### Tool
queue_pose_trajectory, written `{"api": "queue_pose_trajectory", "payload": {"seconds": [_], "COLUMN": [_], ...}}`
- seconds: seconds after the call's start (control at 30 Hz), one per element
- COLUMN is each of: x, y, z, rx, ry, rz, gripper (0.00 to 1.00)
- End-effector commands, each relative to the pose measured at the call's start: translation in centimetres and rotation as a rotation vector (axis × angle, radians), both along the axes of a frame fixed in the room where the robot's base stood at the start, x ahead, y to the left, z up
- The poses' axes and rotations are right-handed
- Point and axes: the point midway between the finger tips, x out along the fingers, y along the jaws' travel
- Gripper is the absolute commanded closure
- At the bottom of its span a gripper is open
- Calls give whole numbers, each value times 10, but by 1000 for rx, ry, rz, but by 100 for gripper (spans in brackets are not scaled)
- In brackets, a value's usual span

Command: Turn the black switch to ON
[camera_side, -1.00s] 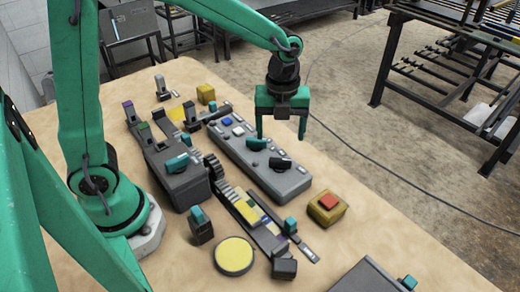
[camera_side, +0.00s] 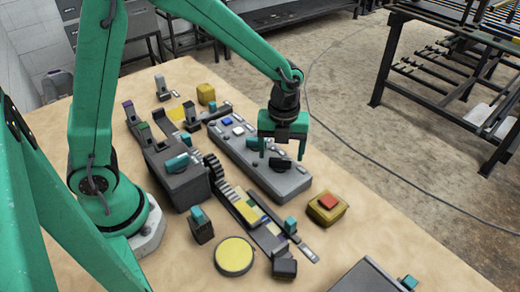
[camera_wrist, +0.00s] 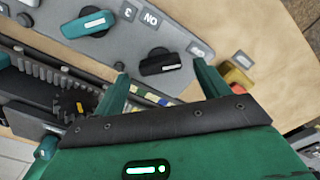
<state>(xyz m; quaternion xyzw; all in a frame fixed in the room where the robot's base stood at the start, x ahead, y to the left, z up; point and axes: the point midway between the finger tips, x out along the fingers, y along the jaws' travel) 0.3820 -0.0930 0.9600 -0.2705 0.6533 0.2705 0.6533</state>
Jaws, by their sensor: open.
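The black switch (camera_wrist: 161,64) is a black knob on a grey control panel (camera_side: 236,158). In the wrist view, an upside-down ON label (camera_wrist: 152,18) is on the panel above it, with another small label (camera_wrist: 197,48) to its right. My gripper (camera_side: 282,156) is open and pointing down over the panel, with its fingers on either side of the black switch (camera_side: 280,163) in the side view. I cannot tell whether they touch it. In the wrist view, the two teal fingers reach up toward the switch from below.
A teal knob (camera_wrist: 88,22) sits on the same panel, left of the black switch. A yellow box with a red button (camera_side: 328,203) stands right of the panel.

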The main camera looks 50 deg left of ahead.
Motion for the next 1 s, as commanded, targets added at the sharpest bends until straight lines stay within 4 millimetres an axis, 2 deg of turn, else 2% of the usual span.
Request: {"api": "queue_pose_trajectory", "payload": {"seconds": [0.2, 0.53, 0.77, 1.0], "x": [-1, 0, 0, 0], "y": [0, 0, 0, 0], "z": [-17, -19, -19, -19], "rx": [1, 0, 0, 0], "ry": [2, 0, 0, 0], "rz": [0, 0, 0, 9], "gripper": [25, 25, 70, 70]}}
